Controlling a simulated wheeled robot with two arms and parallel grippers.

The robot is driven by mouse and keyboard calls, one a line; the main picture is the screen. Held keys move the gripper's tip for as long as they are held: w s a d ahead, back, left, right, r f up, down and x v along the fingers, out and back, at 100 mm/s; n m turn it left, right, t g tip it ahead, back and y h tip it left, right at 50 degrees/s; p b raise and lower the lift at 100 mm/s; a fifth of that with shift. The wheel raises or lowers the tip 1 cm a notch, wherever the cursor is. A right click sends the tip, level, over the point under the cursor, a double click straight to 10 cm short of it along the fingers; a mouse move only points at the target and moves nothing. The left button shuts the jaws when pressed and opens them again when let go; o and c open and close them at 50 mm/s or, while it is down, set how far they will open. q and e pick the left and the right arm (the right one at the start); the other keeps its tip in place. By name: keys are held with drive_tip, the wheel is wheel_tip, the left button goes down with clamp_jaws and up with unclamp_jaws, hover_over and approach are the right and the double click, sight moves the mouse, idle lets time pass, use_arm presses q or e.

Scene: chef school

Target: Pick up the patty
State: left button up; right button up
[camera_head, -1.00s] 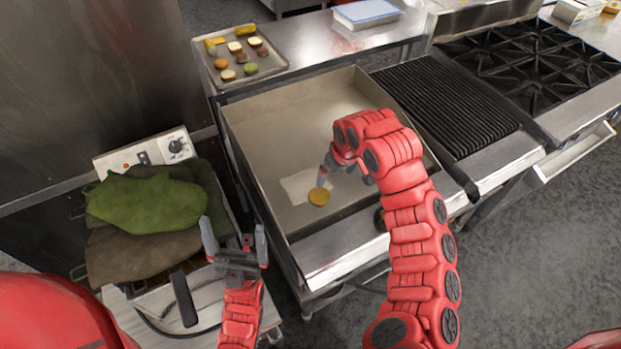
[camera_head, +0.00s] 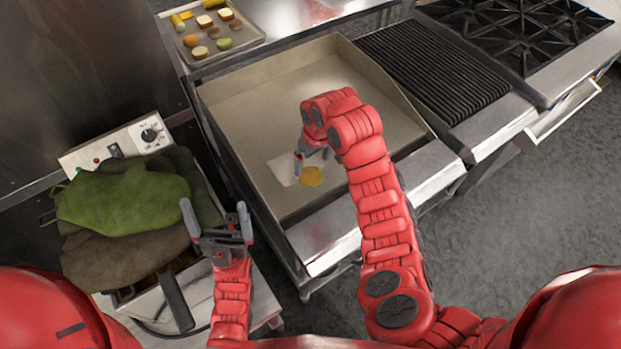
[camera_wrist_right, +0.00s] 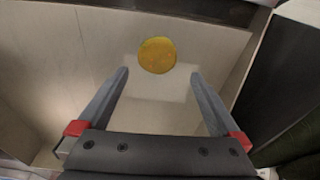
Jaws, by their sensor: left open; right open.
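The patty (camera_head: 311,176) is a small round yellow-brown disc lying flat on the griddle (camera_head: 262,105), near its front edge. In the right wrist view the patty (camera_wrist_right: 157,55) lies just beyond the fingertips, about midway between them. My right gripper (camera_head: 312,160) is over the griddle beside the patty. In the right wrist view my right gripper (camera_wrist_right: 160,75) is open with nothing between its fingers. One of its fingers is partly hidden by my arm in the head view. My left gripper (camera_head: 217,212) is open and empty, near the cloths on the left.
Raised walls border the griddle. A green mitt (camera_head: 125,197) and dark cloths cover a fryer-like appliance on the left. A tray (camera_head: 250,37) of food pieces stands behind. A ribbed grill (camera_head: 430,70) and stove burners (camera_head: 515,35) are to the right.

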sight(311, 174)
wheel_tip(311, 174, down, 2)
drive_tip(key=shift+w+a+f, duration=0.1)
drive_tip(key=shift+w+f+p, duration=0.1)
drive_tip(key=shift+f+p, duration=0.15)
drive_tip(key=shift+p, duration=0.15)
drive_tip(key=f+p, duration=0.2)
drive_tip(key=shift+w+f, duration=0.2)
drive_tip(key=shift+f, duration=0.2)
drive_tip(key=shift+w+f, duration=0.2)
drive_tip(key=shift+f, duration=0.75)
drive_tip(key=c, duration=1.4)
drive_tip(key=shift+r, duration=0.1)
